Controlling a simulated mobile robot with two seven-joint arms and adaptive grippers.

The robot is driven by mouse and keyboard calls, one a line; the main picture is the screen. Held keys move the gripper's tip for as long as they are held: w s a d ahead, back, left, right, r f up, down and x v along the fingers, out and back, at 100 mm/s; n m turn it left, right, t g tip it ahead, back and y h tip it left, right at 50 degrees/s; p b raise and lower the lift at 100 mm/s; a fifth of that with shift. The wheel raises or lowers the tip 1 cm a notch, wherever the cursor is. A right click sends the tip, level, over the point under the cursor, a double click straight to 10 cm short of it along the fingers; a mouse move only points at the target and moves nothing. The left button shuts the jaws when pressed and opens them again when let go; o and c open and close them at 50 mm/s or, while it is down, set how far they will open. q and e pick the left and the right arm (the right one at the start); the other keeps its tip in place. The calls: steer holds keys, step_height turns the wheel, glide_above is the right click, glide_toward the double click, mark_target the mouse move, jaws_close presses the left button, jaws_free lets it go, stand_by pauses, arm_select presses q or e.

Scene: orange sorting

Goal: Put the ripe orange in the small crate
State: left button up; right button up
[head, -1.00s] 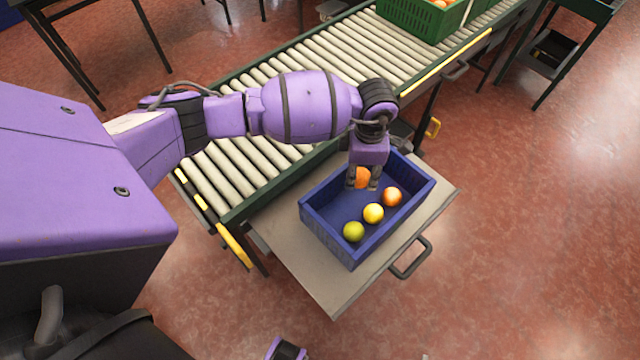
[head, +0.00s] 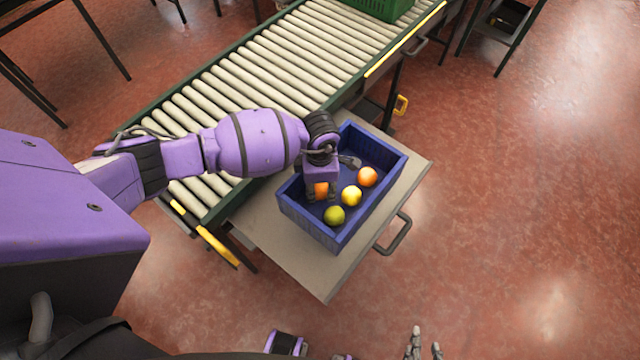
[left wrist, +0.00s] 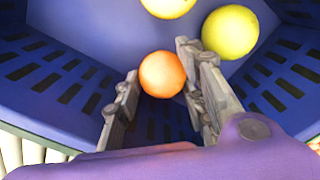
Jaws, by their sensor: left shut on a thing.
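The ripe orange (head: 321,189) is between the fingers of my left gripper (head: 320,194), which is shut on it inside the blue crate (head: 367,226). The left wrist view shows the orange (left wrist: 162,74) between the two grey fingers, above or at the crate's floor; I cannot tell whether it touches the floor. The gripper's palm partly hides the orange in the head view. My right gripper (head: 426,346) shows only its fingertips at the bottom edge; they are apart with nothing seen between them.
The crate also holds an orange-red fruit (head: 367,177), a yellow fruit (head: 351,196) and a yellow-green fruit (head: 334,215) in a row. It stands on a grey shelf (head: 300,262) beside the roller conveyor (head: 232,92). A green crate (head: 385,8) is on the conveyor's far end.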

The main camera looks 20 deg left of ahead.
arm_select(q)
steer(key=shift+f, duration=0.15)
steer(key=o, duration=0.9)
steer(key=shift+r, duration=0.3)
step_height(320, 180, up, 12)
steer(key=shift+f+p, duration=0.15)
steer(key=shift+p, duration=0.3)
